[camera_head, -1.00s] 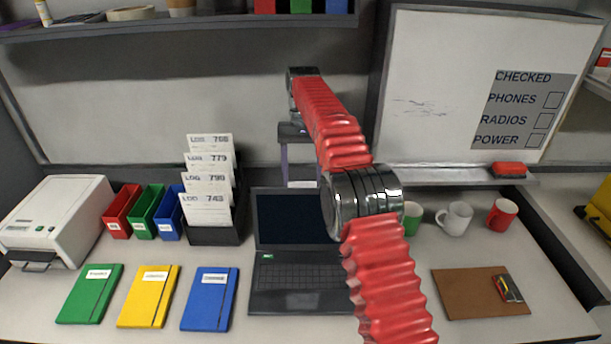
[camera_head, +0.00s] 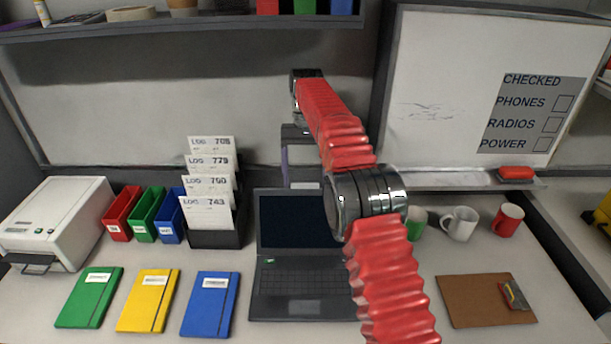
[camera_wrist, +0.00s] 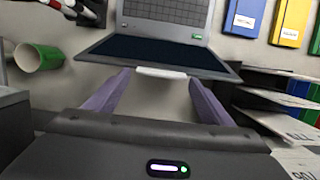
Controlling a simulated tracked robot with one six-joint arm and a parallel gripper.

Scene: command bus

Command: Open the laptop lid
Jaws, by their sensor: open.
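The laptop (camera_head: 300,285) stands on the desk with its lid raised. Its dark screen (camera_head: 290,220) faces me, and its keyboard is bare. My red arm hides the laptop's right side in the head view. In the wrist view the laptop (camera_wrist: 160,45) is seen from behind the screen side, with the dark screen above my gripper (camera_wrist: 152,75). The two purple fingers are apart, with nothing seen held between them.
A log-card holder (camera_head: 215,238) stands left of the laptop. Green, yellow and blue notebooks (camera_head: 148,300) lie in front of a printer (camera_head: 55,225). Mugs (camera_head: 460,222) and a clipboard (camera_head: 470,300) are at the right. A whiteboard (camera_head: 440,60) and shelf are behind.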

